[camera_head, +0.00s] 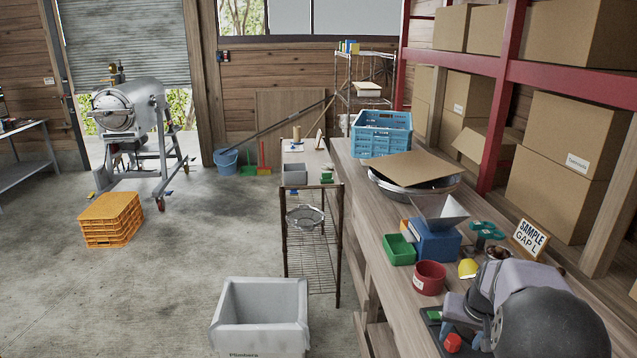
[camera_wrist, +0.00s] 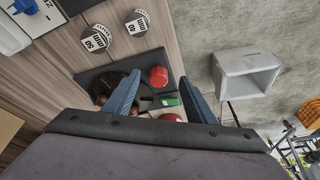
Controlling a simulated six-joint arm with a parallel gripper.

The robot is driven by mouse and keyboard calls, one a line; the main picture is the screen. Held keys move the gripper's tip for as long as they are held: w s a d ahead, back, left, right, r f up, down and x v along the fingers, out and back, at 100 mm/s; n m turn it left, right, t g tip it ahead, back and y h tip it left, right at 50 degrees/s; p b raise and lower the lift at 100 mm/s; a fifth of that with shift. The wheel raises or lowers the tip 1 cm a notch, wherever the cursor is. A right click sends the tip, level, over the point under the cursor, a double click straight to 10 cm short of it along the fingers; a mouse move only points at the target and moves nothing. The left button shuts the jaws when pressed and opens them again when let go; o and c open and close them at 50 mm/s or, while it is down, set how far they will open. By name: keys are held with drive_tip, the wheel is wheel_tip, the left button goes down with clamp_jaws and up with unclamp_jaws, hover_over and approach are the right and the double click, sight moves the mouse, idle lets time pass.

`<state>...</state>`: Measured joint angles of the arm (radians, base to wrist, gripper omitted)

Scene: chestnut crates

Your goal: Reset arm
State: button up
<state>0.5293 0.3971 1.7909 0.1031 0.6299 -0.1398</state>
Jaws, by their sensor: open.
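My gripper (camera_head: 468,328) is at the lower right in the head view, low over the front part of the workbench. In the wrist view its two blue-grey fingers (camera_wrist: 158,84) stand wide apart with nothing held between them. Beyond and below them lies a black tray (camera_wrist: 98,77) with a red piece (camera_wrist: 158,76), a green piece (camera_wrist: 170,101) and a dark round item. The head view shows a red piece (camera_head: 452,342) and a green piece (camera_head: 434,315) beside the gripper. My arm hides part of the bench there.
A red cup (camera_head: 429,279), green bin (camera_head: 399,250), blue box with funnel (camera_head: 437,242) and sample sign (camera_head: 531,240) stand close behind the gripper. A grey floor crate (camera_head: 260,331) is left of the bench (camera_head: 372,232). The shelf's red upright (camera_head: 501,95) rises behind.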

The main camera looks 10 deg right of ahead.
drive_tip(key=s+a+f+g+y, duration=0.1)
drive_tip(key=s+a+f, duration=0.15)
drive_tip(key=s, duration=0.25)
drive_tip(key=s+a+f+g, duration=0.2)
drive_tip(key=s+a, duration=0.2)
drive_tip(key=s, duration=0.1)
drive_tip(key=s+a+f+g+y, duration=0.1)
drive_tip(key=s+a+f, duration=0.2)
drive_tip(key=s, duration=0.3)
drive_tip(key=s+a+r+n, duration=0.2)
drive_tip(key=a, duration=0.5)
drive_tip(key=s+a+r+n, duration=0.2)
drive_tip(key=s+a+n, duration=0.1)
drive_tip(key=a, duration=0.4)
drive_tip(key=shift+s+h, duration=0.25)
drive_tip(key=shift+h, duration=0.15)
